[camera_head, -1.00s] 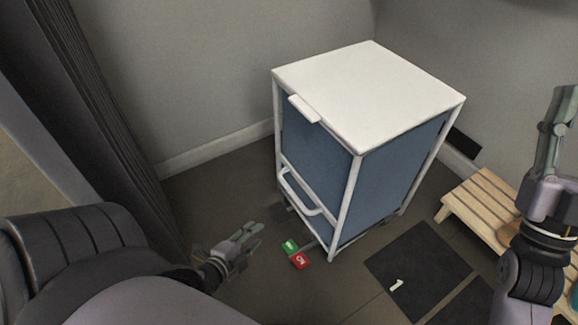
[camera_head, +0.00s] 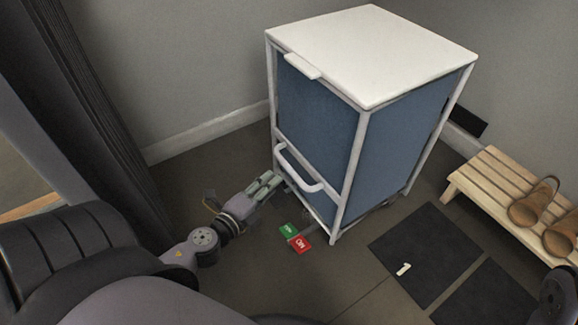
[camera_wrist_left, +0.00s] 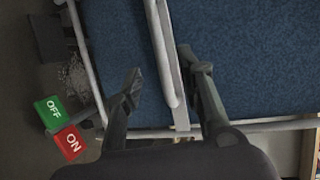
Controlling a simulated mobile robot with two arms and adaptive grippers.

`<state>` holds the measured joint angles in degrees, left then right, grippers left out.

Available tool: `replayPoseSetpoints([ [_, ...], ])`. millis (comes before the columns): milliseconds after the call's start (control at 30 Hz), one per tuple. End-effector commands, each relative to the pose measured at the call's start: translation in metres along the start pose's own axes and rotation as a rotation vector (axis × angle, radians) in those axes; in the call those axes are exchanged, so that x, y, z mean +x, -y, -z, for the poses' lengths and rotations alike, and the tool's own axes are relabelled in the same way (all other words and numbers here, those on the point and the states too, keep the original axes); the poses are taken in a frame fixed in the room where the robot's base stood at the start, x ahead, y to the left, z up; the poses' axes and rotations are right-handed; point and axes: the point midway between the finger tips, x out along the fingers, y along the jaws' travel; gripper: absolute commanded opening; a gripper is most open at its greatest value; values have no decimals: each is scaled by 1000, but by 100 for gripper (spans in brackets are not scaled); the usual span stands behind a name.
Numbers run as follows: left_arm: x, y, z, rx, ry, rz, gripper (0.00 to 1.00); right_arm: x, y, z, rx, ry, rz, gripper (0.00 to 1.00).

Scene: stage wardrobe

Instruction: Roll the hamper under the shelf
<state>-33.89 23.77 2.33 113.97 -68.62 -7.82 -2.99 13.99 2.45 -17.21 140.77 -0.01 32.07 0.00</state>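The hamper (camera_head: 317,115) is a tall blue fabric box with a white frame and white lid (camera_head: 375,55), standing upright near the back corner. A white handle (camera_head: 305,172) sits low on its front side. My left gripper (camera_head: 273,180) is at the left end of this handle. In the left wrist view the fingers (camera_wrist_left: 165,82) are apart, with the pale handle bar (camera_wrist_left: 163,50) running between them; I cannot tell whether they touch it. A green OFF pedal (camera_head: 287,230) and red ON pedal (camera_head: 301,243) stick out at the hamper's base. No shelf is identifiable.
A low slatted wooden bench (camera_head: 480,185) with brown shoes (camera_head: 535,205) stands at the right. Dark floor mats (camera_head: 425,250), one with a white number tag, lie before it. A dark curtain (camera_head: 100,120) hangs at the left. Walls close off the back.

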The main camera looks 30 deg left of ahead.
Motion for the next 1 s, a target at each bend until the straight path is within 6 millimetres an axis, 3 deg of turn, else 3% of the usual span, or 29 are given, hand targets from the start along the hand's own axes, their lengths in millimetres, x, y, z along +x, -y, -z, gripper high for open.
replayPoseSetpoints([
  [300, 64, 0, 0, 3, 0, 2, 35, -3, 0, -1, 0, 4, 0, 40],
  [500, 89, -1, 0, 2, 0, 0, 35, -2, 1, 0, -1, -6, 5, 40],
  [1000, 99, -1, 0, 1, 1, -2, 31, 5, 2, 5, -3, -26, 10, 40],
])
